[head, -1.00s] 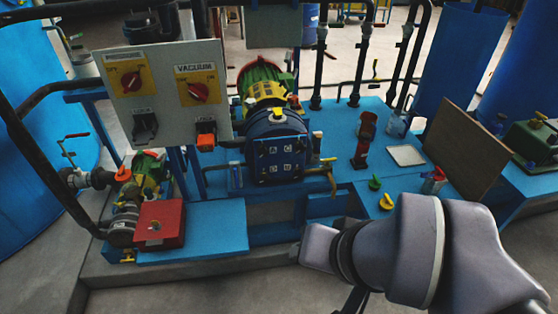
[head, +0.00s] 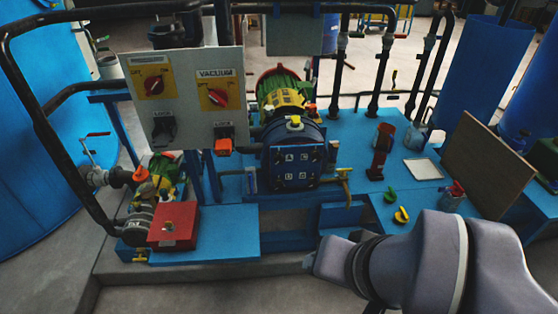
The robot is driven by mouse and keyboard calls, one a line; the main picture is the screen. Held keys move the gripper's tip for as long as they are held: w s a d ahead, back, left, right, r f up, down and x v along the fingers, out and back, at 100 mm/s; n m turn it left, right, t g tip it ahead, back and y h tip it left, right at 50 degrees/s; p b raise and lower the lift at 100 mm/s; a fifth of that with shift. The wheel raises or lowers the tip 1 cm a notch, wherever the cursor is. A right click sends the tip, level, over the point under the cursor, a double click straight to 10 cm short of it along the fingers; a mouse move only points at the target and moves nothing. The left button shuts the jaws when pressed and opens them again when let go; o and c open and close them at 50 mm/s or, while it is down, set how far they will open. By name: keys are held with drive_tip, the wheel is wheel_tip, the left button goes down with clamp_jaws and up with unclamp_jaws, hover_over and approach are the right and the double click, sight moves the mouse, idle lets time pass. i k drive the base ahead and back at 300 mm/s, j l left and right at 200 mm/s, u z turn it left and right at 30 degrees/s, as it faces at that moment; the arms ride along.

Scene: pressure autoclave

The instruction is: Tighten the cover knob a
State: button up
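The cover carries small labelled squares in two rows. The upper-left square, knob A (head: 289,157), reads "A"; I cannot tell how tight it is. A yellow knob (head: 295,122) sits on top of the vessel. My grey arm reaches in from the lower right, its wrist end well short of the cover and to its lower right. My gripper's fingers do not show clearly; only a dark sliver appears at the bottom edge below my arm.
A grey panel (head: 187,97) with two red switches stands left of the vessel. A red box (head: 173,226) is at the lower left. A brass-coloured handle (head: 346,185) juts out right of the cover. Green (head: 390,195) and yellow (head: 401,215) knobs lie near my arm. A brown board (head: 487,165) leans at right.

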sight(279, 158)
drive_tip(key=i+j+z, duration=0.15)
drive_tip(key=j, duration=0.15)
drive_tip(key=i+j+z, duration=0.15)
drive_tip(key=j, duration=0.2)
drive_tip(key=i+j+z, duration=0.15)
drive_tip(key=j, duration=0.2)
drive_tip(key=j+z, duration=0.15)
drive_tip(key=j, duration=0.2)
